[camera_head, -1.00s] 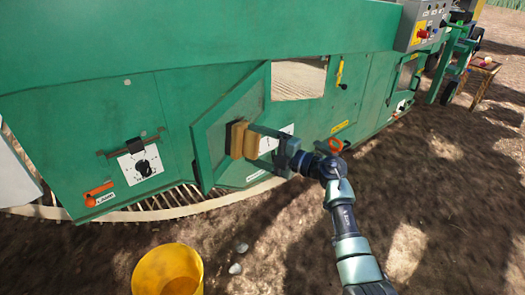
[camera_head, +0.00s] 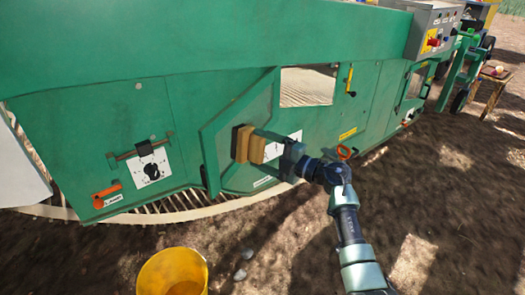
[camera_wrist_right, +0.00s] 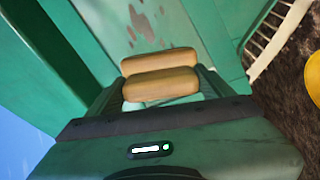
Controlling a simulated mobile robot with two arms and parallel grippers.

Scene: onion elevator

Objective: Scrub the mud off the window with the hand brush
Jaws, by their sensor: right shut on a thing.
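The hand brush (camera_head: 250,146) has a light wooden body and dark bristles. My right gripper (camera_head: 268,150) is shut on it and holds it against or very near the tilted green-framed panel (camera_head: 212,143), which seems to hold the window. In the right wrist view the brush's wooden body (camera_wrist_right: 160,84) sits between the fingers of the right gripper (camera_wrist_right: 162,88). Beyond it, the pale green window pane (camera_wrist_right: 165,25) shows several brown mud specks. The bristles are hidden there, and exact contact cannot be told. My left gripper is out of view.
The large green machine (camera_head: 200,50) fills the back. A yellow bucket (camera_head: 150,280) stands on the soil in front. A curved pale rim with slats (camera_head: 150,212) runs below the machine. A control box (camera_head: 432,35) and small wooden stool (camera_head: 493,78) are at right.

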